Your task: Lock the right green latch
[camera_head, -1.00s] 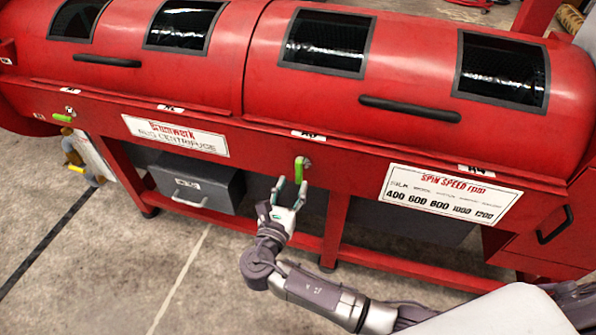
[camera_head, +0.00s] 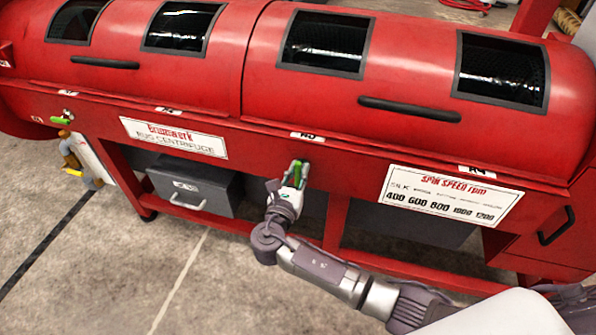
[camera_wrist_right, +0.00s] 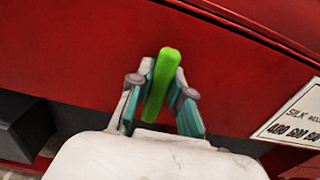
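The right green latch (camera_head: 297,172) is a short bright green lever on the red front panel of the rug centrifuge (camera_head: 270,150), just below a small white label. My right gripper (camera_head: 294,184) has reached it from below. In the right wrist view the latch (camera_wrist_right: 161,85) stands nearly upright, its top leaning slightly right. The fingers of my right gripper (camera_wrist_right: 163,95) are on either side of it, apart; whether they touch it cannot be told. The latch's lower end is partly hidden by the hand. Another green latch (camera_head: 60,121) lies roughly level at the far left. My left gripper is not in view.
A white spin-speed sign (camera_head: 450,197) is right of the latch. A grey drawer box (camera_head: 195,185) hangs below left. Black lid handles (camera_head: 410,108) stick out above. A red lower rail and legs stand under the panel; the concrete floor (camera_head: 120,270) in front is clear.

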